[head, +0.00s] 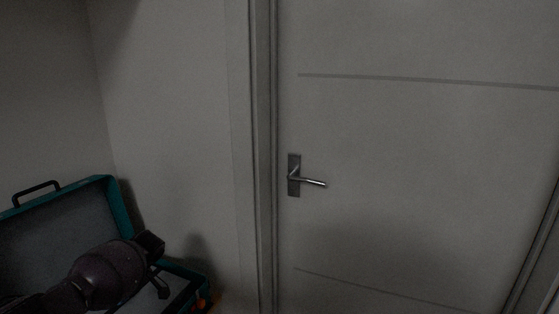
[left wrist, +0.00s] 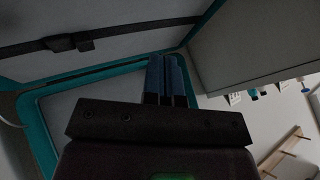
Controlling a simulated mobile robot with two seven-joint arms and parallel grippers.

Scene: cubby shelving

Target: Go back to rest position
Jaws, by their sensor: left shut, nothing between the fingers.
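My left arm comes in from the lower left in the head view, and my left gripper (head: 161,289) hangs over an open teal case (head: 118,208). In the left wrist view the left gripper's two fingers (left wrist: 167,66) are together with nothing between them. The teal rim of the case (left wrist: 36,135) and its grey lining show around them there. I cannot tell whether the fingertips touch the case. My right gripper is in neither view.
A closed grey door (head: 420,140) with a metal lever handle (head: 308,181) fills the right of the head view. A bare wall (head: 170,110) stands behind the case. Something orange (head: 201,301) shows by the case's right edge. A wooden rack (left wrist: 284,150) shows in the left wrist view.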

